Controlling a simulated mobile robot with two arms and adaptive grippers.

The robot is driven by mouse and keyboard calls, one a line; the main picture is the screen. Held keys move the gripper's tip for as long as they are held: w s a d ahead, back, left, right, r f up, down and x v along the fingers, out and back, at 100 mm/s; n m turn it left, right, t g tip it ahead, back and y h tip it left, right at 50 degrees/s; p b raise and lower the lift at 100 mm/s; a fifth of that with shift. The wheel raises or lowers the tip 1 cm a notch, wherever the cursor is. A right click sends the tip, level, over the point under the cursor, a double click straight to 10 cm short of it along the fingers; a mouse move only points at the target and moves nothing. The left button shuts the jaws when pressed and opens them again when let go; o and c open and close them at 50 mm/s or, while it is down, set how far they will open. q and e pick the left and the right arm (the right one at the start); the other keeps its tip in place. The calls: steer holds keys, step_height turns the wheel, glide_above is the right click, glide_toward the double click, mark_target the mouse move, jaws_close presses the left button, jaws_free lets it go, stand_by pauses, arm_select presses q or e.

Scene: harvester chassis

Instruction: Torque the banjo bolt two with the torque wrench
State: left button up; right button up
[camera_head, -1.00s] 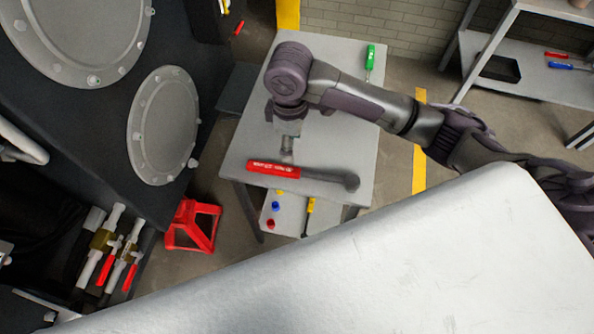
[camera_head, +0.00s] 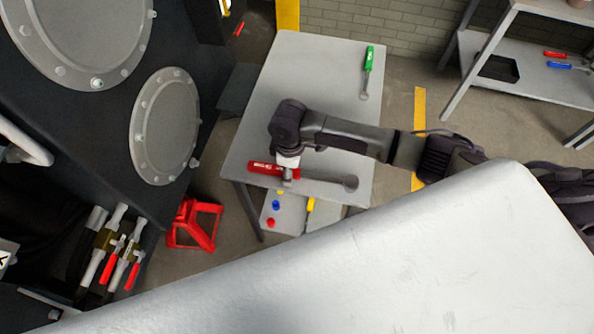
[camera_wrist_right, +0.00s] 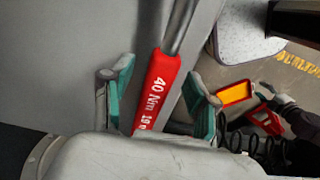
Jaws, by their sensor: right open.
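The torque wrench (camera_head: 262,167) lies on the grey table, red handle to the left and grey head to the right. In the right wrist view its red handle (camera_wrist_right: 158,92) reads "40 Nm 19". My right gripper (camera_head: 288,172) is over the handle's right end in the head view and hides part of it. In the wrist view the teal-padded fingers of my right gripper (camera_wrist_right: 160,88) are apart, one on each side of the handle. Hose fittings with red levers (camera_head: 112,255) show on the dark chassis at lower left; I cannot tell which part is banjo bolt two. My left gripper is not in view.
The table (camera_head: 315,75) also holds a green-handled tool (camera_head: 368,62) at its back right. A red stand (camera_head: 195,224) is on the floor between chassis and table. A large pale surface (camera_head: 400,260) fills the lower right. A shelf (camera_head: 540,82) stands at the back right.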

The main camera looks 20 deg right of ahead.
jaws_close()
stand_by(0.3)
steer(key=shift+r, duration=0.1)
steer(key=shift+w+r, duration=0.1)
steer(key=shift+r, duration=0.45)
step_height(320, 180, up, 3)
steer(key=shift+f+b, duration=0.15)
steer(key=shift+b, duration=0.3)
steer(key=s+d+r, duration=0.4)
steer(key=s+r, duration=0.3)
steer(key=s, duration=0.3)
steer(key=shift+s+d+b, duration=0.35)
steer(key=shift+s+d, duration=0.05)
steer(key=c, duration=0.7)
jaws_free()
steer(key=shift+c, duration=0.2)
jaws_close()
